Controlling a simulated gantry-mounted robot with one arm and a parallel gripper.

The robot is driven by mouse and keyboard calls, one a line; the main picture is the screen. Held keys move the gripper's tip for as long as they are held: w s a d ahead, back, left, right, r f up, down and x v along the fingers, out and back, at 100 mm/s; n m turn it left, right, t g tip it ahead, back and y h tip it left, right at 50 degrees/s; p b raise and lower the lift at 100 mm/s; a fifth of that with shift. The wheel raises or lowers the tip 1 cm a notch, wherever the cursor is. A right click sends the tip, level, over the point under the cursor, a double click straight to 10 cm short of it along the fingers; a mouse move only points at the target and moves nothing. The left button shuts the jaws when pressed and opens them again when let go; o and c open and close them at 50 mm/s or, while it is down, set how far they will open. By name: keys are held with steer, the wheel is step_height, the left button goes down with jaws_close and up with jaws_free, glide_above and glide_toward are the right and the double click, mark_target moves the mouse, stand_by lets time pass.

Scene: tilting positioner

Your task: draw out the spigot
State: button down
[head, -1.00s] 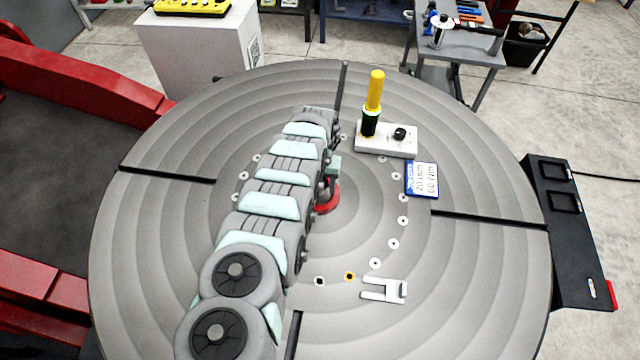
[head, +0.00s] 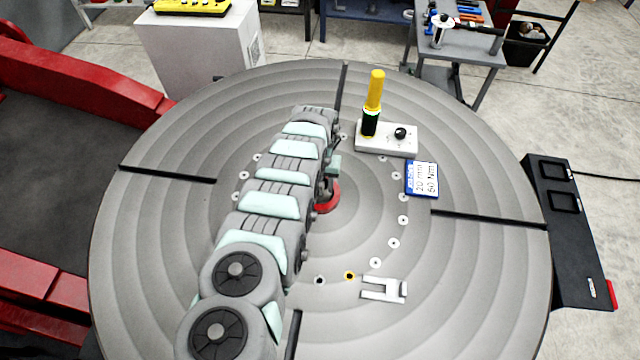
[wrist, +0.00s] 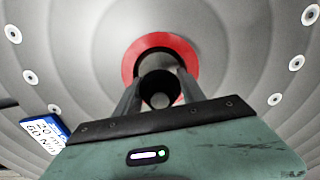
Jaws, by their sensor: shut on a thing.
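The spigot (wrist: 160,95) is a dark round piece at the table's centre, seen end-on in the wrist view. A red ring (wrist: 190,52) surrounds it on the table; the ring also shows in the head view (head: 327,203), partly hidden by my arm. My gripper (wrist: 158,82) is shut on the spigot, one finger on each side. I cannot tell how far the spigot sits in its hole. In the head view my arm hides most of the grip.
The round grey turntable (head: 480,170) has dark slots and a ring of small holes. A white block (head: 386,143) with a yellow-topped black post (head: 373,100), a blue-edged card (head: 422,179) and a pale forked piece (head: 385,290) lie on it. The right side is mostly clear.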

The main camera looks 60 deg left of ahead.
steer(key=shift+r+p, duration=2.35)
steer(key=shift+r, duration=0.2)
steer(key=shift+r+p, duration=0.6)
steer(key=shift+r, duration=0.1)
steer(key=shift+r+p, duration=1.8)
steer(key=shift+r, duration=1)
steer(key=shift+w, duration=0.1)
